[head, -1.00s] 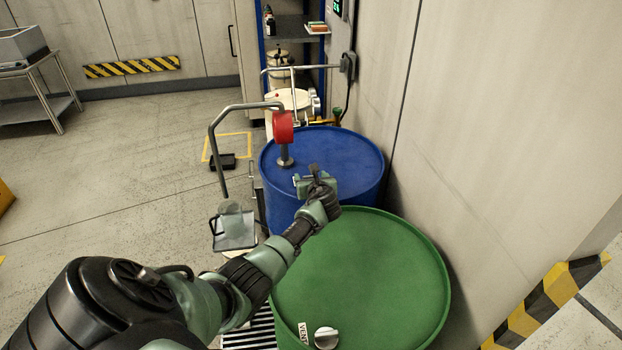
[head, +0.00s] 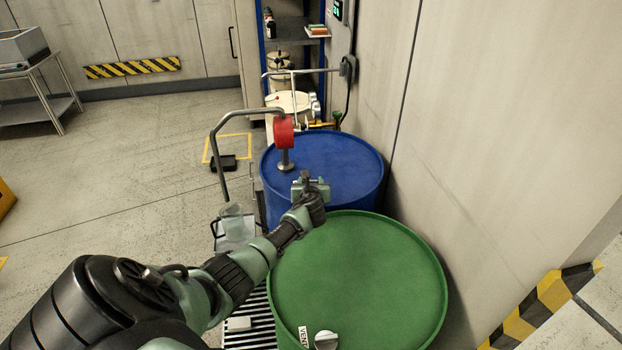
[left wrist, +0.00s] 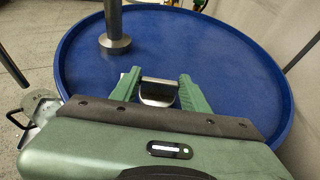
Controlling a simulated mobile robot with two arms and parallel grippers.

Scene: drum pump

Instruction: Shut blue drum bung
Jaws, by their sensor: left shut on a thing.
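The blue drum (head: 345,165) stands upright beyond the green drum, its lid facing up. My left gripper (head: 309,184) is over the near edge of the blue lid. In the left wrist view its two green fingers (left wrist: 158,90) are shut on a metal bung (left wrist: 157,96) at the near side of the lid. The fingers and the gripper body hide part of it, so I cannot tell how far it is seated. My right gripper is not in view.
The pump post with a red head (head: 284,132) rises from the blue lid, left of my gripper; its foot (left wrist: 114,45) is close by. The green drum (head: 360,275) is in front, with a vent cap (head: 326,340). A wall bounds the right side.

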